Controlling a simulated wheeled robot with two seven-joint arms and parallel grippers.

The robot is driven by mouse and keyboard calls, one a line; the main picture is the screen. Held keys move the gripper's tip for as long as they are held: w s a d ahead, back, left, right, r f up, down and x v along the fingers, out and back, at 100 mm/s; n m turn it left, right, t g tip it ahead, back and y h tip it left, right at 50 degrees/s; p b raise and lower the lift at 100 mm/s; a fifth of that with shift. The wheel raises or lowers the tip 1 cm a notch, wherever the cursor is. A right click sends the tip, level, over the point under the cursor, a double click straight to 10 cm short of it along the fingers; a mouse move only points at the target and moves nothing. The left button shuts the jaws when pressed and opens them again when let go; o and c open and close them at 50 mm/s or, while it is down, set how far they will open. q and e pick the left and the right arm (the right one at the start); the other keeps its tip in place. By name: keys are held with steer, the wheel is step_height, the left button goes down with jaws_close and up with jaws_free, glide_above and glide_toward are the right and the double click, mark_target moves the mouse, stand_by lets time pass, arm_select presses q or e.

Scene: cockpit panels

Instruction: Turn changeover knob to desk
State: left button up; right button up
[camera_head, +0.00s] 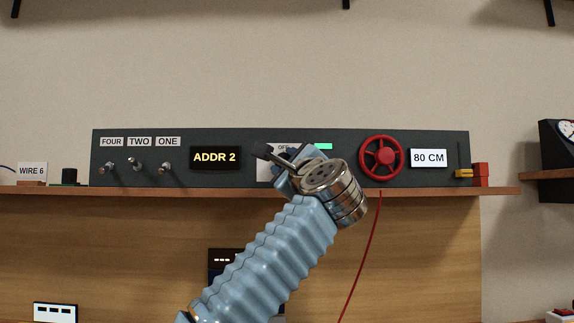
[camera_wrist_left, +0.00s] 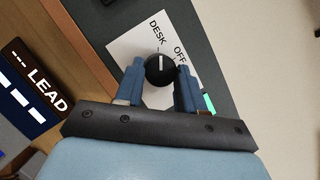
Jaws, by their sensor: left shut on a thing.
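The changeover knob (camera_wrist_left: 160,69) is black and round with a white pointer line. It sits on a white plate (camera_wrist_left: 126,49) labelled DESK and OFF. In the left wrist view the line points up the picture, close to the lower end of the word DESK and left of OFF. My left gripper (camera_wrist_left: 160,72) has one blue finger on each side of the knob and is shut on it. In the head view my left gripper (camera_head: 277,160) and wrist cover the knob; part of the white plate (camera_head: 264,172) shows behind. My right gripper is not in view.
The dark panel stands on a wooden shelf (camera_head: 430,191). Toggle switches (camera_head: 136,163) and an ADDR 2 display (camera_head: 215,157) are left of my gripper. A red handwheel (camera_head: 381,157) and an 80 CM sign (camera_head: 428,158) are to the right. A red wire hangs below the shelf.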

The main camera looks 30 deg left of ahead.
arm_select(q)
steer(key=o, duration=1)
steer(key=shift+o, duration=0.2)
steer(key=b+v, duration=0.4)
steer(key=v, duration=0.9)
steer(key=shift+s+d+b, duration=0.25)
steer(key=shift+s+b, duration=0.05)
steer(key=shift+b, duration=0.1)
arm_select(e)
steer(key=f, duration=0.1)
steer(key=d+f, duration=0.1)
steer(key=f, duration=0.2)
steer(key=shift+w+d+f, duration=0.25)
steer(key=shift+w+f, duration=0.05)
arm_select(q)
steer(key=shift+f, duration=0.2)
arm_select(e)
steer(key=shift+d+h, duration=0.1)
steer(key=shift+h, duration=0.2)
